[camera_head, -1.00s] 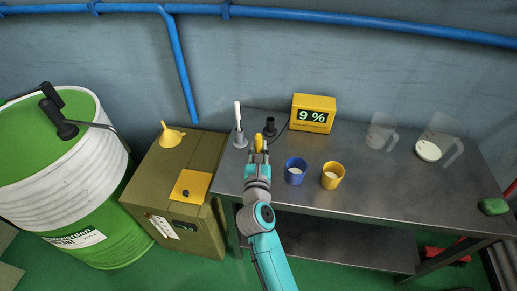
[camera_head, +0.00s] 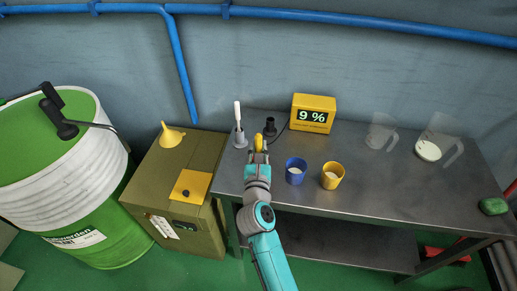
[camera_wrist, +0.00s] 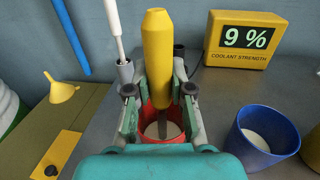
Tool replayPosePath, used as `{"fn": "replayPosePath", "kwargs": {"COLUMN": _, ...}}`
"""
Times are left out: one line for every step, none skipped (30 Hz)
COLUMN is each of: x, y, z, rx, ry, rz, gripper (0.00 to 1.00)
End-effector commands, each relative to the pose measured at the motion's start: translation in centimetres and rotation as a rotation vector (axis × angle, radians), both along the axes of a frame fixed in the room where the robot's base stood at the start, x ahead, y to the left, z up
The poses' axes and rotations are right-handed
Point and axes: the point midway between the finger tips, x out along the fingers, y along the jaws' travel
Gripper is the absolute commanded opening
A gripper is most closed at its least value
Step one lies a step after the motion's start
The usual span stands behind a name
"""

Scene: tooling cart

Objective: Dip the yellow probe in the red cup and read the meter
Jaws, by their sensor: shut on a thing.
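My gripper (camera_head: 258,157) is shut on the yellow probe (camera_wrist: 157,55), holding it upright by its handle. In the wrist view the probe's dark metal tip (camera_wrist: 162,123) points down into the red cup (camera_wrist: 158,141), which holds pale liquid. I cannot tell how deep the tip sits. In the head view the red cup is hidden by my gripper and only the yellow handle (camera_head: 259,143) shows. The yellow meter (camera_head: 313,102) at the back of the cart reads 9 %; in the wrist view it is labelled coolant strength (camera_wrist: 238,59).
The blue cup (camera_head: 296,176) and yellow cup (camera_head: 332,181) stand right of my gripper. A white-handled brush in a grey holder (camera_head: 240,140) and a black holder (camera_head: 270,130) stand behind. Clear jugs (camera_head: 432,150) are farther right. The cart's middle right is clear.

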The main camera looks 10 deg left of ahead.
Motion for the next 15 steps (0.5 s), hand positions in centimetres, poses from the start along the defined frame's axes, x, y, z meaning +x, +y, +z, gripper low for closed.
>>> {"fn": "replayPosePath", "kwargs": {"x": 0.0, "y": 0.0, "z": 0.0, "rx": 0.0, "ry": 0.0, "rz": 0.0, "gripper": 0.0}}
{"fn": "replayPosePath", "kwargs": {"x": 0.0, "y": 0.0, "z": 0.0, "rx": 0.0, "ry": 0.0, "rz": 0.0, "gripper": 0.0}}
{"fn": "replayPosePath", "kwargs": {"x": 0.0, "y": 0.0, "z": 0.0, "rx": 0.0, "ry": 0.0, "rz": 0.0, "gripper": 0.0}}
{"fn": "replayPosePath", "kwargs": {"x": 0.0, "y": 0.0, "z": 0.0, "rx": 0.0, "ry": 0.0, "rz": 0.0, "gripper": 0.0}}
{"fn": "replayPosePath", "kwargs": {"x": 0.0, "y": 0.0, "z": 0.1, "rx": 0.0, "ry": 0.0, "rz": 0.0, "gripper": 0.0}}
{"fn": "replayPosePath", "kwargs": {"x": 0.0, "y": 0.0, "z": 0.2, "rx": 0.0, "ry": -0.001, "rz": 0.0, "gripper": 0.0}}
{"fn": "replayPosePath", "kwargs": {"x": 0.0, "y": 0.0, "z": 0.3, "rx": 0.0, "ry": -0.001, "rz": -0.001, "gripper": 0.0}}
{"fn": "replayPosePath", "kwargs": {"x": 0.0, "y": 0.0, "z": 0.5, "rx": 0.001, "ry": -0.002, "rz": -0.001, "gripper": 0.0}}
{"fn": "replayPosePath", "kwargs": {"x": 0.0, "y": 0.0, "z": 0.8, "rx": 0.002, "ry": -0.002, "rz": -0.001, "gripper": 0.0}}
{"fn": "replayPosePath", "kwargs": {"x": 0.0, "y": 0.0, "z": 1.0, "rx": 0.002, "ry": -0.002, "rz": -0.001, "gripper": 0.0}}
{"fn": "replayPosePath", "kwargs": {"x": 0.0, "y": 0.0, "z": 1.2, "rx": 0.002, "ry": -0.003, "rz": 0.0, "gripper": 0.0}}
{"fn": "replayPosePath", "kwargs": {"x": 0.0, "y": 0.0, "z": 1.5, "rx": 0.001, "ry": -0.003, "rz": -0.001, "gripper": 0.0}}
{"fn": "replayPosePath", "kwargs": {"x": 0.0, "y": 0.0, "z": 1.7, "rx": 0.001, "ry": -0.002, "rz": -0.001, "gripper": 0.0}}
{"fn": "replayPosePath", "kwargs": {"x": 0.0, "y": 0.0, "z": 1.9, "rx": 0.002, "ry": -0.002, "rz": -0.001, "gripper": 0.0}}
{"fn": "replayPosePath", "kwargs": {"x": 0.0, "y": 0.0, "z": 2.2, "rx": 0.001, "ry": -0.002, "rz": -0.001, "gripper": 0.0}}
